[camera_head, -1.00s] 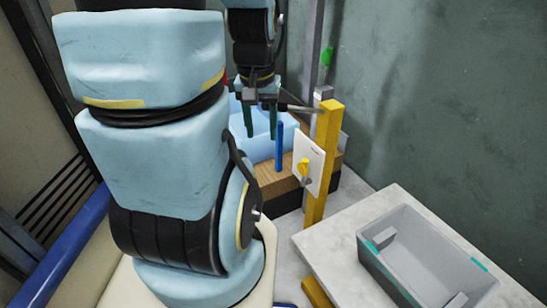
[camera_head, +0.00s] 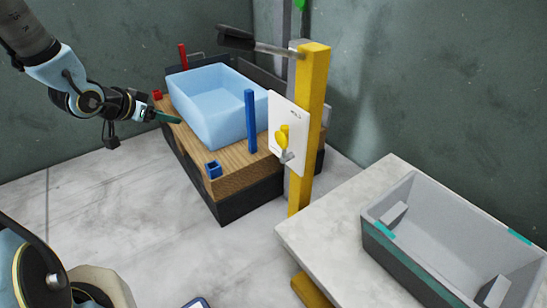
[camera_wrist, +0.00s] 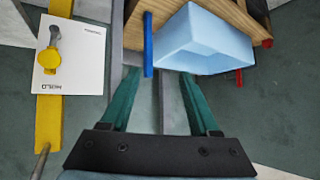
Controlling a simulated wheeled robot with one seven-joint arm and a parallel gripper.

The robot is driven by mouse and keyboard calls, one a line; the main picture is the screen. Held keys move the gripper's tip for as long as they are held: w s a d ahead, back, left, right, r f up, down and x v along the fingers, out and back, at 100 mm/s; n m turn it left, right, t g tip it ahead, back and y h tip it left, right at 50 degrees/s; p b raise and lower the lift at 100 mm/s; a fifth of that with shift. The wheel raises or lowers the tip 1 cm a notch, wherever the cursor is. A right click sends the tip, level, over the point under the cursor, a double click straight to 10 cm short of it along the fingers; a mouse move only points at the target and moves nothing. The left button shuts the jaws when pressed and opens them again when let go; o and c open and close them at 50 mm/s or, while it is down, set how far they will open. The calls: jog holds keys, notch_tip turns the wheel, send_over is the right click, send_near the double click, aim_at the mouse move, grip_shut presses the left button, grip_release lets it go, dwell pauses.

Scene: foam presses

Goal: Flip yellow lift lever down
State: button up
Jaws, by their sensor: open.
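The yellow lift lever (camera_head: 283,138) is on a white panel (camera_head: 296,155) fixed to a yellow post (camera_head: 311,92). Its yellow grip points up, with a grey stub below it. The lever also shows at the upper left of the wrist view (camera_wrist: 48,59), where the panel's printing appears upside down. My gripper (camera_head: 172,117) is at the left in the head view, well apart from the lever, on the far side of the blue box from the post. Its green fingers (camera_wrist: 160,76) are spread and empty in the wrist view.
A light-blue box (camera_head: 214,108) sits on a wooden-topped block (camera_head: 236,178) with blue and red pegs. A black-handled lever (camera_head: 248,42) juts left from the post top. A grey bin (camera_head: 400,250) stands on a pale table (camera_head: 325,235) at right.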

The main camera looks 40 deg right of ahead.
jog(key=s+d+f+m+g+h+b, duration=0.3)
jog(key=s+d+f+h+b, duration=0.15)
jog(key=d+f, duration=0.35)
jog(key=m+g+h+b, duration=0.4)
jog(key=g+b, duration=0.1)
jog(key=g, duration=0.2)
send_near(278, 133)
jog(key=x, duration=0.3)
jog(key=b+x, duration=0.1)
jog(key=x, duration=0.2)
jog(key=b+x, duration=0.1)
jog(key=x, duration=0.2)
jog(key=shift+s+d+r, duration=0.15)
jog(key=shift+d+r, duration=0.1)
jog(key=shift+r, duration=0.1)
jog(key=shift+c, duration=0.2)
jog(key=c, duration=0.9)
jog(key=shift+f, duration=0.1)
grip_shut()
jog(key=shift+a+f+t, duration=0.15)
jog(key=shift+t, duration=0.15)
